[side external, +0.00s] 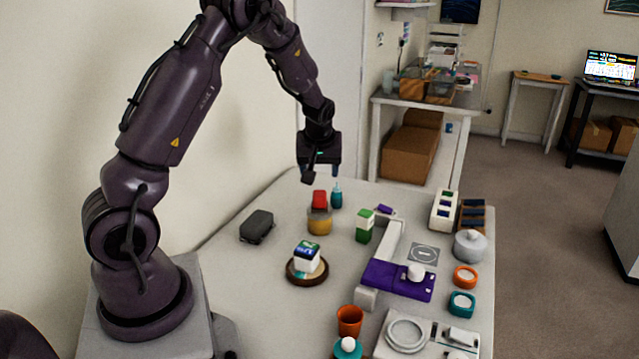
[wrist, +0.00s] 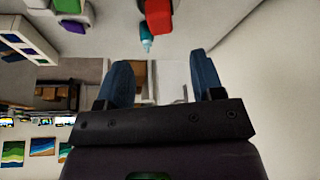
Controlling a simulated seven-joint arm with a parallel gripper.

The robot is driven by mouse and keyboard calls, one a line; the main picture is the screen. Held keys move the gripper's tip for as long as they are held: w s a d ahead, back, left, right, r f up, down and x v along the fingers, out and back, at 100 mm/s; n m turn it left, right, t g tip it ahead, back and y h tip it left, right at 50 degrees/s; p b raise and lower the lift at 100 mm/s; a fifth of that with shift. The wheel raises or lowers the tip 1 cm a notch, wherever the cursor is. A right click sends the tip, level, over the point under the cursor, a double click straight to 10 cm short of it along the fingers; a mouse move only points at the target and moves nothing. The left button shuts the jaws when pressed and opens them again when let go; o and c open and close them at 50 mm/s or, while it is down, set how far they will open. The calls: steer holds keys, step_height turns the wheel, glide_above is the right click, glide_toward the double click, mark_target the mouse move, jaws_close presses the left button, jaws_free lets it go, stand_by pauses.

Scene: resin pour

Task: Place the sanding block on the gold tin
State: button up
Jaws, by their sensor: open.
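A red block (side external: 319,199), which looks like the sanding block, sits on top of the gold tin (side external: 319,223) near the back of the table. My gripper (side external: 321,173) is above the red block, open and apart from it. In the wrist view the two blue fingers (wrist: 162,75) are spread with nothing between them. The red block (wrist: 158,17) shows beyond the fingertips at the top edge, with the teal bottle (wrist: 146,40) beside it. I cannot make out the tin clearly there.
The teal bottle (side external: 336,196) stands just right of the tin, close to it. A green and white box (side external: 365,227) is to the right, a dark case (side external: 257,226) to the left.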

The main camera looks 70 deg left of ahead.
steer(key=s+d+r+m+t+h, duration=0.1)
steer(key=s+d+r+m, duration=0.15)
steer(key=d+r, duration=0.5)
steer(key=s+d+r+m+t+h, duration=0.1)
steer(key=s+d+r+m, duration=0.15)
steer(key=d+r, duration=0.45)
steer(key=s+d+r+m+t+h, duration=0.1)
steer(key=s+d+r+m+h, duration=0.1)
steer(key=s+d+m, duration=0.6)
steer(key=s+d+r, duration=0.1)
steer(key=s+d, duration=0.2)
steer(key=d, duration=0.1)
steer(key=shift+s+d+t, duration=0.4)
